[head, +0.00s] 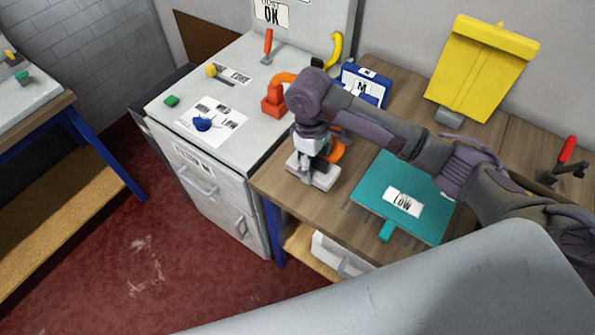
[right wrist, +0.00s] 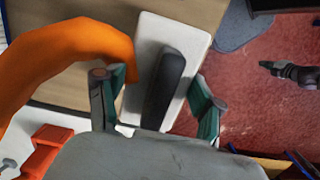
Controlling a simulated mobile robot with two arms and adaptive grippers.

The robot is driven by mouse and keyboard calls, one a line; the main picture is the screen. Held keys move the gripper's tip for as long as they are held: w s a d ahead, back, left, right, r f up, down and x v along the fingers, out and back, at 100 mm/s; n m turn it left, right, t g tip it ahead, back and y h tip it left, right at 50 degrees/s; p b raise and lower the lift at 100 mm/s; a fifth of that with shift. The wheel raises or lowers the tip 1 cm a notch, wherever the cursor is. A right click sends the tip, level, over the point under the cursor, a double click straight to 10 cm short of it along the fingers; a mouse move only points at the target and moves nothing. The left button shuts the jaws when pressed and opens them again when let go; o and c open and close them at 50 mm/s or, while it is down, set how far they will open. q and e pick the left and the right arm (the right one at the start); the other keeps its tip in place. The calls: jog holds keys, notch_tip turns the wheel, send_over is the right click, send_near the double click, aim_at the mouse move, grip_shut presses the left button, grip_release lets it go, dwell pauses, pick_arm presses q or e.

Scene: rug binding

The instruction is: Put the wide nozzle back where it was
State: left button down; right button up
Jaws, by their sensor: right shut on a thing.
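My right gripper (head: 312,152) points down near the left end of the wooden bench. It is shut on a pale, wide, flat block with a dark middle piece, which looks like the wide nozzle (head: 315,174). In the right wrist view, the nozzle's pale plate (right wrist: 190,35) and dark middle piece (right wrist: 163,90) show between the fingers (right wrist: 158,105). I cannot tell whether the nozzle touches the bench. An orange hose (right wrist: 60,50) curves close beside one finger; the arm partly hides it in the head view (head: 337,152). My left gripper is not in view.
A grey cabinet (head: 235,125) stands left of the bench, with a red fitting (head: 272,101) at its right edge. A teal mat (head: 375,182) marked LOW lies right of the nozzle.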

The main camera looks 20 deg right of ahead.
aim_at(299, 163)
jog(key=w+a+f, duration=0.2)
jog(key=w, duration=0.1)
jog(key=shift+w+a+f, duration=0.1)
jog(key=shift+a+f, duration=0.05)
jog(key=shift+a, duration=0.15)
jog(key=shift+w+a+f, duration=0.1)
jog(key=shift+f, duration=0.05)
jog(key=shift+f+p, duration=0.35)
jog(key=shift+f, duration=0.05)
notch_tip(299, 163, down, 2)
jog(key=shift+f+p, duration=0.2)
jog(key=shift+p, duration=0.15)
jog(key=shift+f, duration=0.3)
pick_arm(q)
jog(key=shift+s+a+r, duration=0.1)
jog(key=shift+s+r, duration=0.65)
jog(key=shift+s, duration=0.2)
pick_arm(e)
jog(key=shift+f, duration=0.1)
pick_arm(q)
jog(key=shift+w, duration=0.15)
pick_arm(e)
jog(key=shift+f, duration=0.1)
jog(key=o, duration=1.1)
